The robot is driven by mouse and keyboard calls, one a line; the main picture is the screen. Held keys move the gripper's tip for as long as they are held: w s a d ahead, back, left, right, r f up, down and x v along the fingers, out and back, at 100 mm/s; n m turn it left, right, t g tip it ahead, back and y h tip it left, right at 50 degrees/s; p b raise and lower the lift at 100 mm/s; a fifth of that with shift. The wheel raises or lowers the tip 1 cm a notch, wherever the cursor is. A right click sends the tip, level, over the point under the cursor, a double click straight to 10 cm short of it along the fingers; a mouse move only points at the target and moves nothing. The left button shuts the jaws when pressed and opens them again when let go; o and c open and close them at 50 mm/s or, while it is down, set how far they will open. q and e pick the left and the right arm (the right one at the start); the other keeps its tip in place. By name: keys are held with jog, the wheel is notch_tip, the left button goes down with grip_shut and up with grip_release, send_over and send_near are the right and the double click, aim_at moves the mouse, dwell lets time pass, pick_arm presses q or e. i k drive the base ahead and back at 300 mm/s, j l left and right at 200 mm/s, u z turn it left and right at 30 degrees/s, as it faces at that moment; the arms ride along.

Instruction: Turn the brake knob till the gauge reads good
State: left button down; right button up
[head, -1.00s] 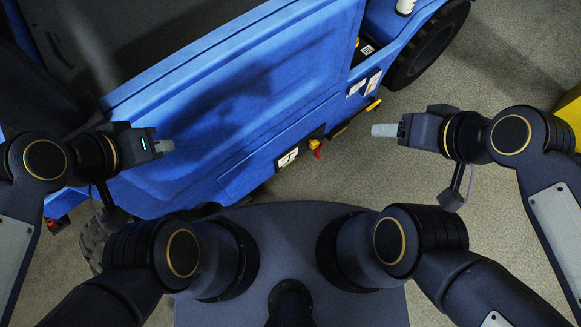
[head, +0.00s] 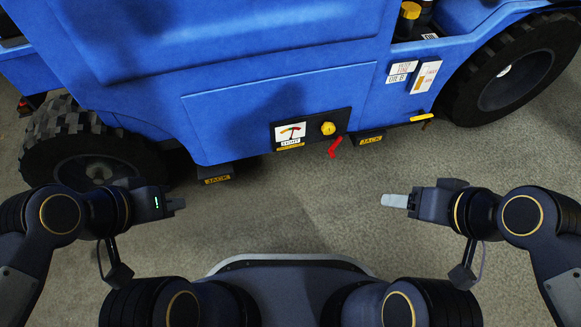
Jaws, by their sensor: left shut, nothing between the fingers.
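A round yellow knob (head: 328,128) sits on a black panel (head: 343,118) low on the side of the blue vehicle. Left of the knob is a gauge (head: 290,134) with a white face, a coloured arc and a word below it too small to read surely. A red lever (head: 335,147) hangs under the panel. My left gripper (head: 177,204) is shut and empty, left of and nearer than the panel. My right gripper (head: 392,200) is empty, to the right and nearer; its fingers overlap from this angle. Both are apart from the knob.
The blue vehicle (head: 150,60) spans the back, with a front-left wheel (head: 90,160) and a right wheel (head: 510,75). Yellow-lettered JACK blocks (head: 217,180) sit under its edge. White labels (head: 425,77) are right of the panel. Grey floor (head: 285,205) between is clear.

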aim_at(328, 128)
jog(key=i+j+z, duration=0.1)
jog(key=j, duration=0.35)
jog(key=i+j, duration=0.15)
jog(key=j, duration=0.3)
jog(key=i+j+z, duration=0.15)
jog(key=j, duration=0.3)
